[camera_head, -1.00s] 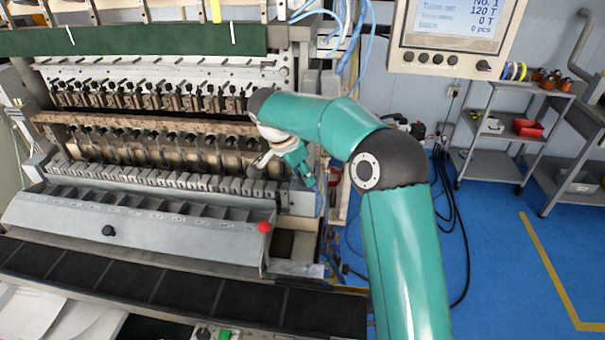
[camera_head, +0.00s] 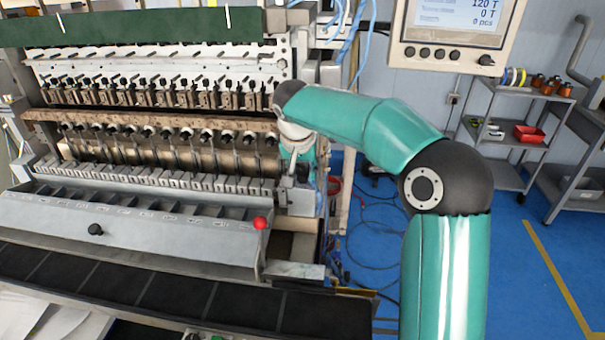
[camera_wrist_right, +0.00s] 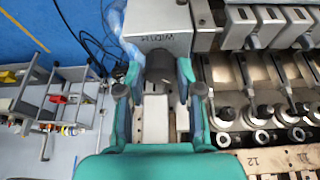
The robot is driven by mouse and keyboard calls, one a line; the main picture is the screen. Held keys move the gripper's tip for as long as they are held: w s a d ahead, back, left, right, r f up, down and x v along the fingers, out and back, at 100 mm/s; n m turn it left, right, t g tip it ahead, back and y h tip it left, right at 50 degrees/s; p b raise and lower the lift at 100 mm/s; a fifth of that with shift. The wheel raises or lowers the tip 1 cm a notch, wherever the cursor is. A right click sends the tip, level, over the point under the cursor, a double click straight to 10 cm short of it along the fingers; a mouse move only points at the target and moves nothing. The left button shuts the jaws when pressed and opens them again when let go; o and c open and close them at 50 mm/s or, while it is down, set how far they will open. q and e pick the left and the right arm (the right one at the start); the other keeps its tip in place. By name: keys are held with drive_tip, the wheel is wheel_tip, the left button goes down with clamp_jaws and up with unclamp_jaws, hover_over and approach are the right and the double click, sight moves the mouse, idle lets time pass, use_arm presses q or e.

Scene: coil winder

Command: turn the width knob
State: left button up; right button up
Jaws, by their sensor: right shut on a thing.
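The width knob (camera_wrist_right: 160,66) is a dark round knob on a grey block with the upside-down label WIDTH, in the right wrist view. My right gripper (camera_wrist_right: 158,72) has a teal finger on each side of the knob and is shut on it. In the head view the right arm reaches over from the right and its wrist points down at the right end of the coil winder (camera_head: 140,240); the knob is hidden there. My left gripper is not in view.
A red ball knob (camera_head: 260,223) and a black knob (camera_head: 95,229) sit on the grey front panel. The winder's row of spindles lies beside the gripper in the wrist view. A display (camera_head: 455,30) hangs at upper right, with a shelf cart (camera_head: 505,140) behind.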

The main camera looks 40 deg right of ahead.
drive_tip(key=shift+r+n+t, duration=0.1)
drive_tip(key=shift+n+t, duration=0.2)
drive_tip(key=shift+n, duration=0.3)
drive_tip(key=shift+w, duration=0.1)
drive_tip(key=o, duration=1.1)
drive_tip(key=shift+o, duration=0.2)
drive_tip(key=v, duration=1.2)
drive_tip(key=shift+d, duration=0.2)
